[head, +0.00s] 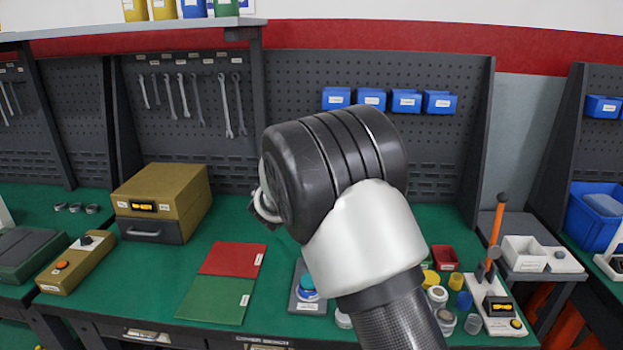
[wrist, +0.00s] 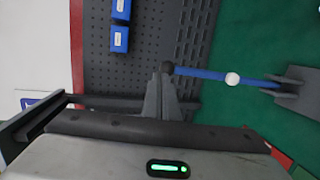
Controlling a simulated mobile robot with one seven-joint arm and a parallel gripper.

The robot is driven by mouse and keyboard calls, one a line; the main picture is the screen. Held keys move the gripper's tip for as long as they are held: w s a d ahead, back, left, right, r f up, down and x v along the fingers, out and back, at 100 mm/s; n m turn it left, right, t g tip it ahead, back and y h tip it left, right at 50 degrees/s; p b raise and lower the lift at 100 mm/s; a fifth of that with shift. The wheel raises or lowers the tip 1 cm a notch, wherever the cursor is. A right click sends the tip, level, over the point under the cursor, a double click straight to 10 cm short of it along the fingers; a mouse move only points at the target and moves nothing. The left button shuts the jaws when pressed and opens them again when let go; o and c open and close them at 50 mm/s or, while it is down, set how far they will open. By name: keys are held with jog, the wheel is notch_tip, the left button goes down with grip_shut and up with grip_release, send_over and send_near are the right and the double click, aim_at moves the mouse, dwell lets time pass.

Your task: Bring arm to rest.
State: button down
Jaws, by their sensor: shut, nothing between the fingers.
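My arm rises from the lower right of the head view and covers the middle of the bench. A small part of my gripper (head: 265,207) shows at the left edge of the dark wrist joint. The rest of it is hidden there. In the wrist view my gripper (wrist: 160,88) has its grey fingers together with nothing between them. It is in the air, in front of the pegboard in that view.
The green bench (head: 205,240) holds a brown box (head: 165,190), red and green mats (head: 232,258) and an orange-handled lever device (head: 495,290). Several small jars and caps stand near my arm. In the wrist view a blue lever (wrist: 215,75) appears right of the fingers.

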jog(key=r+b+v, duration=0.1)
jog(key=v, duration=0.8)
jog(key=s+d+r+m+g+h+p, duration=0.1)
jog(key=s+d+r+m+g+h, duration=0.15)
jog(key=d, duration=0.35)
jog(key=s+d+r+m+g+h, duration=0.1)
jog(key=s+d+r+m, duration=0.15)
jog(key=d, duration=0.45)
jog(key=s+d+m+g+p, duration=0.3)
jog(key=s+d+m+g, duration=0.25)
jog(key=s+d, duration=0.8)
jog(key=s+a+m+y+p, duration=0.1)
jog(key=s+a+m+y, duration=0.1)
jog(key=s, duration=0.7)
jog(key=s+a+m+g+y+p, duration=0.1)
jog(key=s+a+m+y, duration=0.2)
jog(key=s, duration=0.7)
jog(key=shift+a+r+y+p, duration=0.2)
jog(key=shift+r+y+p, duration=0.1)
jog(key=shift+y, duration=0.65)
